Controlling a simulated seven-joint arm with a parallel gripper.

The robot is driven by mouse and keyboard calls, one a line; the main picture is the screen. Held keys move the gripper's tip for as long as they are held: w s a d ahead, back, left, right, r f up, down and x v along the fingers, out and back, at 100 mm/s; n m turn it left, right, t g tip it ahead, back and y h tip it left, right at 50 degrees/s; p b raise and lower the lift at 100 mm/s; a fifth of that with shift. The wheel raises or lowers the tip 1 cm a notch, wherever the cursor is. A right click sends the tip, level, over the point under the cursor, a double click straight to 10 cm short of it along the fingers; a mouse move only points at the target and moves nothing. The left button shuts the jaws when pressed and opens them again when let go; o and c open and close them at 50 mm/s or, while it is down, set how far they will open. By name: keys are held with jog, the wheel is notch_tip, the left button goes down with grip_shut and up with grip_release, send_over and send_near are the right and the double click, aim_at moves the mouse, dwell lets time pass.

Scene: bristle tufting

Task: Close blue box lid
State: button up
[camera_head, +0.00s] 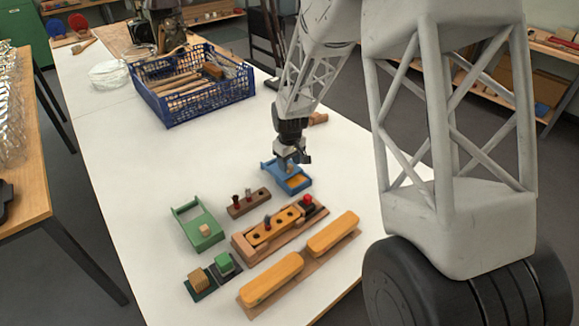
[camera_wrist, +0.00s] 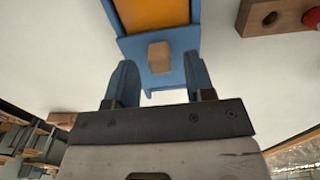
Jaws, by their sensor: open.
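The blue box (camera_head: 304,186) sits on the white table below my gripper (camera_head: 293,160). An orange surface shows inside it at the near right. In the wrist view, the orange surface (camera_wrist: 152,14) lies beyond a blue panel, the lid (camera_wrist: 136,47), with a small wooden knob (camera_wrist: 159,57). The lid appears slid back, leaving the orange part uncovered. My gripper (camera_wrist: 160,82) is open, with its two fingers on either side of the knob and a gap on each side. Whether the fingers touch the lid cannot be told. My gripper hides part of the box.
A brown peg block (camera_head: 248,203), a long wooden holder (camera_head: 270,238) and two orange bars (camera_head: 272,278) (camera_head: 333,233) lie nearby. Small blocks (camera_head: 199,280) sit at front left. A blue basket (camera_head: 205,105) stands behind.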

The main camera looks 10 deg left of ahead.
jog(key=shift+f, duration=1.05)
grip_shut()
